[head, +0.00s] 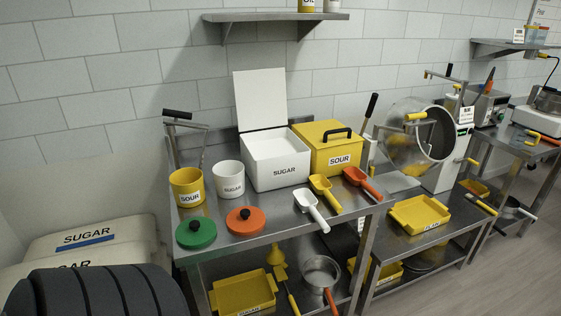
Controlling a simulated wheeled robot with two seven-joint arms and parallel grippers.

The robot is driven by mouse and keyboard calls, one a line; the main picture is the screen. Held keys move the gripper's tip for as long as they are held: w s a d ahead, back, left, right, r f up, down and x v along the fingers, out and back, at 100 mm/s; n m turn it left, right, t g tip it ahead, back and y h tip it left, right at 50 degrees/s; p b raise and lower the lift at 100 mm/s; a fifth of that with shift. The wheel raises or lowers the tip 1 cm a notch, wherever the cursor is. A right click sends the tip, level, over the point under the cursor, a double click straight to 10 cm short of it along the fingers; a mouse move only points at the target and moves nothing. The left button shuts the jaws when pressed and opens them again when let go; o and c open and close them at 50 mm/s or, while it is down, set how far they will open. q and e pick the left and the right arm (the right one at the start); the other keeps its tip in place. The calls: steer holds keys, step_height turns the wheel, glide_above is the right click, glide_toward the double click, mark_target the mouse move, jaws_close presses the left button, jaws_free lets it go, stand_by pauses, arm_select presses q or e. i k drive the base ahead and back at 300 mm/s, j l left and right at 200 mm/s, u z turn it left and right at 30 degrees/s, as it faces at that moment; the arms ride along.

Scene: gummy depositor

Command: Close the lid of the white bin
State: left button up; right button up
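The white bin (278,173) labelled SUGAR stands on the steel table toward its back. Its white lid (260,99) is open and stands upright at the bin's back edge, close to the wall. The inside of the bin shows as pale and its contents cannot be made out. Neither of my grippers is in view. A dark ribbed shape at the bottom left appears to be part of my own arm.
A yellow SOUR bin (330,149) with a black handle stands right beside the white bin. White (311,207), yellow (325,190) and orange (361,182) scoops lie in front. Yellow (187,187) and white (228,179) canisters stand left. A wall shelf (275,17) hangs above the lid.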

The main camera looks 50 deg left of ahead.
mark_target(261, 99)
steer(key=i+j, duration=0.15)
steer(key=i+j+u, duration=0.15)
steer(key=i+u, duration=0.2)
steer(key=i, duration=0.15)
steer(key=i+u, duration=0.35)
steer(key=i, duration=0.15)
steer(key=u, duration=0.95)
